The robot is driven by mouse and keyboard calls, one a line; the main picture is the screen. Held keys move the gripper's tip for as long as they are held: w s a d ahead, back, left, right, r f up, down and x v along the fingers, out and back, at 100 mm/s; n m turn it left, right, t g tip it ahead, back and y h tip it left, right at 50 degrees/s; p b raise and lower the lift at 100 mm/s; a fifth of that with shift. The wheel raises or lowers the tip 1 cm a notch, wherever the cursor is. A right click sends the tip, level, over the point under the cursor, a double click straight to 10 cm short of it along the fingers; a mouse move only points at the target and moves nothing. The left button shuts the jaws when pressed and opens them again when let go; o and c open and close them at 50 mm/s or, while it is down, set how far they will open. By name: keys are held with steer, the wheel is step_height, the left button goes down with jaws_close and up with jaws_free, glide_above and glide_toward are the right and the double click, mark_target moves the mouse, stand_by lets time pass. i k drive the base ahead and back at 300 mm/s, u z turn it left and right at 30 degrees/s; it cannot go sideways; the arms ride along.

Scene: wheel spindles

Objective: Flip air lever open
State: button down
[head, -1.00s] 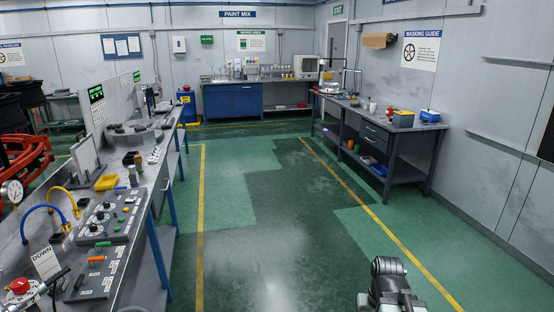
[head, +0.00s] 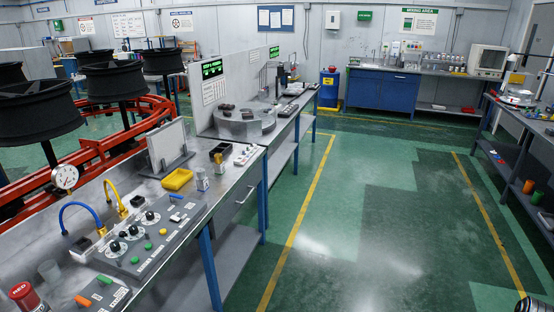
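A grey control panel (head: 150,236) lies on the metal bench at left. It carries several black knobs with round dials, green buttons and a blue lever-like handle (head: 176,195) at its far end. A second panel (head: 98,296) at the lower left edge has an orange handle (head: 83,300) and a green handle (head: 104,280). I cannot tell which of these handles is the air lever; the labels are too small to read. My gripper is not in view; only a bit of my arm shows at the lower right corner.
A white-faced gauge (head: 64,177) is beside a red rail (head: 85,165) carrying black wheels (head: 37,112). A red cap (head: 24,293) and yellow tray (head: 177,179) are on the bench. The green floor (head: 340,240) right of the bench is clear. Another bench (head: 515,145) stands at right.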

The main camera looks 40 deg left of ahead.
mark_target(172, 196)
steer(key=z, duration=0.05)
steer(key=i, duration=1.4)
steer(key=u, duration=4.25)
steer(key=i, duration=0.85)
